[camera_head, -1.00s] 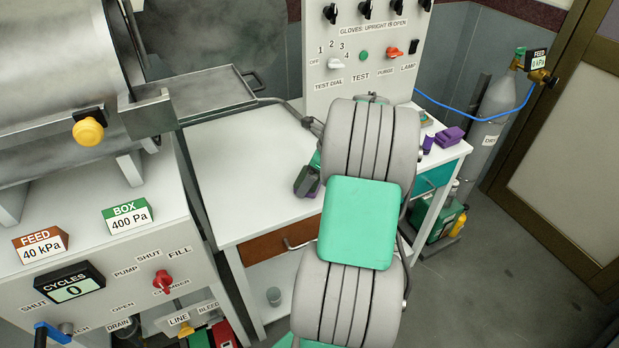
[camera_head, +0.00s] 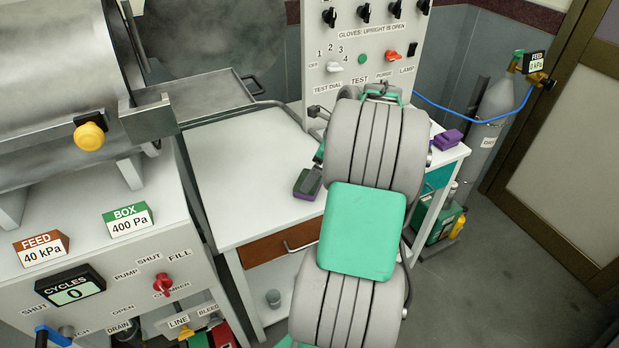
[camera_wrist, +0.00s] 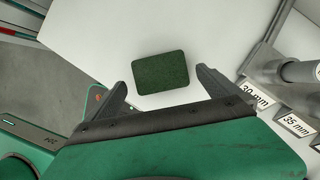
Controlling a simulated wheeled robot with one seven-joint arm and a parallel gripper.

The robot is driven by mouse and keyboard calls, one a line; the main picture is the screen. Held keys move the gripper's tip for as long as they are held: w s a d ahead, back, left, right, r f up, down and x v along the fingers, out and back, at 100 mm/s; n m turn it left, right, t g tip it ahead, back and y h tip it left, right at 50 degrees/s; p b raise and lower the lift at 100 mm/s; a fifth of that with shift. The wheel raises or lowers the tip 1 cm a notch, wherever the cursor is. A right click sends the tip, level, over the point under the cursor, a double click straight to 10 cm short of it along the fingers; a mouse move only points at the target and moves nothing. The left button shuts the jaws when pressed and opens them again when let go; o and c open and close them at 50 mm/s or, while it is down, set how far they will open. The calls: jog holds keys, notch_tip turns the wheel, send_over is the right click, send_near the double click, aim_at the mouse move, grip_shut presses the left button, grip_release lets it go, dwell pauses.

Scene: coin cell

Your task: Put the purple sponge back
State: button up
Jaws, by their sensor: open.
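In the head view a block with a dark top and purple lower part (camera_head: 307,184) lies on the white bench, left of my arm. A brighter purple block (camera_head: 448,138) sits at the bench's right end. In the wrist view a dark green rectangular pad (camera_wrist: 160,73) lies flat on a white surface; no purple shows on it, and I cannot tell which head-view block it is. My gripper (camera_wrist: 161,79) is open, its two fingers apart on either side of the pad's near end, with nothing held. In the head view my arm hides the gripper's fingertips.
The white bench (camera_head: 235,160) is mostly clear left of my arm. A control panel (camera_head: 365,60) stands behind it. In the wrist view, labels and a metal fixture (camera_wrist: 268,68) lie right of the pad, and floor (camera_wrist: 55,75) shows past the left edge.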

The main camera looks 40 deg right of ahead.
jog(key=p+v, duration=0.2)
jog(key=v, duration=0.5)
jog(key=w+a+r+n, duration=0.1)
jog(key=a+n, duration=0.7)
jog(key=a, duration=0.3)
jog(key=w+a+r+n, duration=0.1)
jog(key=w+a+n, duration=0.1)
jog(key=a+n, duration=0.7)
jog(key=s+a+f+n+h, duration=0.2)
jog(key=s+a+f+n, duration=0.1)
jog(key=s+a+n, duration=0.6)
jog(key=a+n, duration=0.4)
jog(key=shift+s+a+n+g+b, duration=0.25)
jog(key=shift+s+n+g+b, duration=0.05)
jog(key=shift+s, duration=0.1)
jog(key=shift+r+p, duration=0.6)
